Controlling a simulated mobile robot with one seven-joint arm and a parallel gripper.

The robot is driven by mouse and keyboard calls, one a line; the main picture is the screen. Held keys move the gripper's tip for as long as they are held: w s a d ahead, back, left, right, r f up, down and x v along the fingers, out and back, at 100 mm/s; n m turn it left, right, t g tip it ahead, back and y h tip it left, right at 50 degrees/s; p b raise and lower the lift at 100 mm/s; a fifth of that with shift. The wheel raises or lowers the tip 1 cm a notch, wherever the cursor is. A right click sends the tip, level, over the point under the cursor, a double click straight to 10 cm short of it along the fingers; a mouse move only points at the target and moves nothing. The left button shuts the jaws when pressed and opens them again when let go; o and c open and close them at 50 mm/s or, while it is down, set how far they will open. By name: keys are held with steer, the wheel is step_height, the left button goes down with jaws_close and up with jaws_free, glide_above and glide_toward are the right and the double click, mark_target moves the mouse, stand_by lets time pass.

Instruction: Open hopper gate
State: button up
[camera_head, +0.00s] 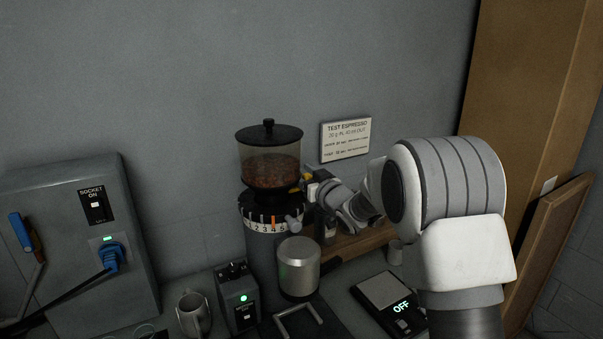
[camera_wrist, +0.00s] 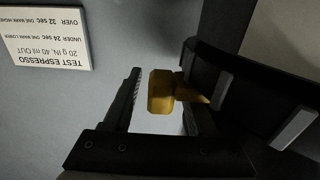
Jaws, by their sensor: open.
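The coffee grinder has a clear hopper (camera_head: 270,165) holding brown beans, with a black lid. A yellow gate tab (camera_wrist: 162,92) sticks out from the dark collar (camera_wrist: 250,85) in the wrist view. In the head view only a little of the yellow (camera_head: 307,176) shows at the hopper's right side, partly hidden by my gripper (camera_head: 308,187). In the wrist view my gripper (camera_wrist: 158,104) is open, with the tab in the gap between its two fingers. The left finger is apart from the tab; contact on the right finger cannot be told.
A white espresso sign (camera_head: 346,139) hangs on the wall behind my gripper. A grey socket box (camera_head: 70,240) stands left. A metal cup (camera_head: 299,266), a small control box (camera_head: 238,298), a jug (camera_head: 194,314) and a scale (camera_head: 385,290) reading OFF stand around the grinder.

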jaws_close()
stand_by(1.3)
